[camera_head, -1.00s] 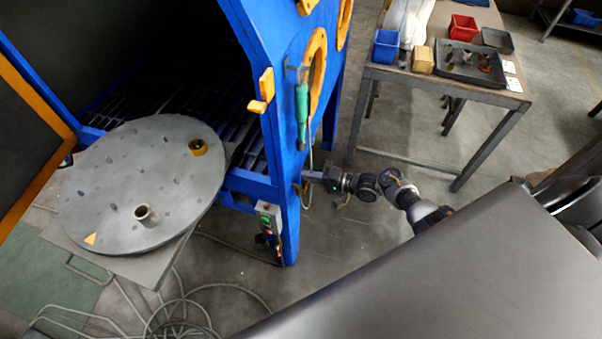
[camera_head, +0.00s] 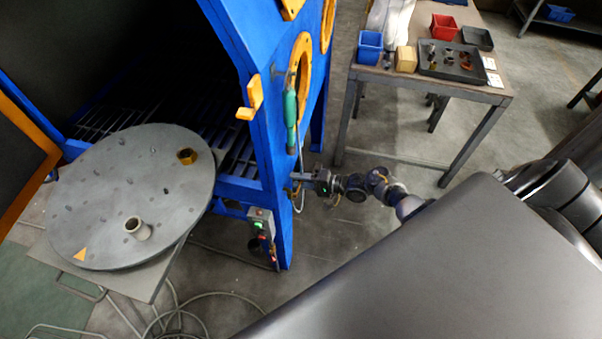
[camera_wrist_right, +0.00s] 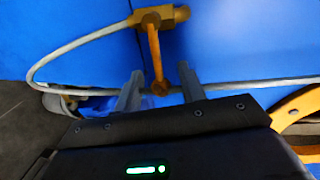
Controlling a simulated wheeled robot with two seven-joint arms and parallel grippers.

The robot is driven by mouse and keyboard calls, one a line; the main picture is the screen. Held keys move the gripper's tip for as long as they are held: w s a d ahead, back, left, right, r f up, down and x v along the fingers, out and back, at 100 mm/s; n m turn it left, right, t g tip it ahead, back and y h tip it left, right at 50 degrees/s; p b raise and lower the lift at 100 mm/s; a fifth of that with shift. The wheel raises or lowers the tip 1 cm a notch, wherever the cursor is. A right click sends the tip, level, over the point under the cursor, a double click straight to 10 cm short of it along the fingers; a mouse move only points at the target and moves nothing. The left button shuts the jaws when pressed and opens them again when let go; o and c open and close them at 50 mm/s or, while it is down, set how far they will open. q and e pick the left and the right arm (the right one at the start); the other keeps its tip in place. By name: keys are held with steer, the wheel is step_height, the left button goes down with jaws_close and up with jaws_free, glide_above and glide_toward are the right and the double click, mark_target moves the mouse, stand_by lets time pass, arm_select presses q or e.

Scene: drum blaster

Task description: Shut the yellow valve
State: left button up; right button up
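The yellow valve (camera_wrist_right: 152,20) shows in the right wrist view as a brass-yellow body on a pale pipe or hose, against a blue panel. Its long lever (camera_wrist_right: 155,55) points down toward my gripper. My right gripper (camera_wrist_right: 159,74) is open, with one finger on each side of the lever's lower end. I cannot tell whether either finger touches the lever. In the head view my right gripper (camera_head: 304,177) is at the right side of the blue cabinet's front post (camera_head: 279,215); the valve is too small there to make out clearly. My left gripper is not in view.
A green tool (camera_head: 290,107) hangs on the cabinet above my right gripper. A control box (camera_head: 261,222) is on the post below. A round grey plate (camera_head: 105,200) lies at the left, with loose hoses (camera_head: 185,305) on the floor. A workbench (camera_head: 420,84) with bins stands behind.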

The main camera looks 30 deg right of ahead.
steer(key=shift+d, duration=0.1)
steer(key=v, duration=1)
steer(key=shift+s+d, duration=0.25)
steer(key=shift+s, duration=0.05)
steer(key=shift+r, duration=0.1)
